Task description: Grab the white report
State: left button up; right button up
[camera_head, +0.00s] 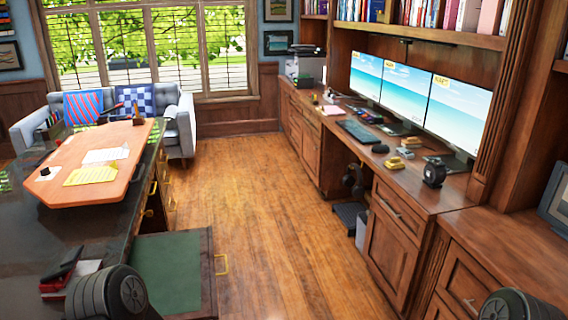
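A white sheet of paper (105,155), which looks like the white report, lies flat on the tan desk board (126,172) on the dark desk at left. A yellow sheet (90,175) lies just in front of it, close to the board's near edge. Only dark rounded parts of my two arms show, at the bottom left and bottom right corners. Neither gripper is in view. Nothing covers the white sheet.
A red and black stapler-like object (62,270) lies on the desk's near end. A green-topped drawer or panel (168,272) sticks out toward the aisle. The wooden floor (245,210) is clear between desk and right-hand counter (425,190), which holds monitors.

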aim_at(122, 151)
jog(key=i+l+u, duration=0.15)
jog(key=u, duration=0.25)
jog(key=i+l+u, duration=0.15)
jog(key=l+u, duration=0.2)
jog(key=i+l+u, duration=0.1)
jog(key=l+u, duration=0.3)
jog(key=j, duration=0.1)
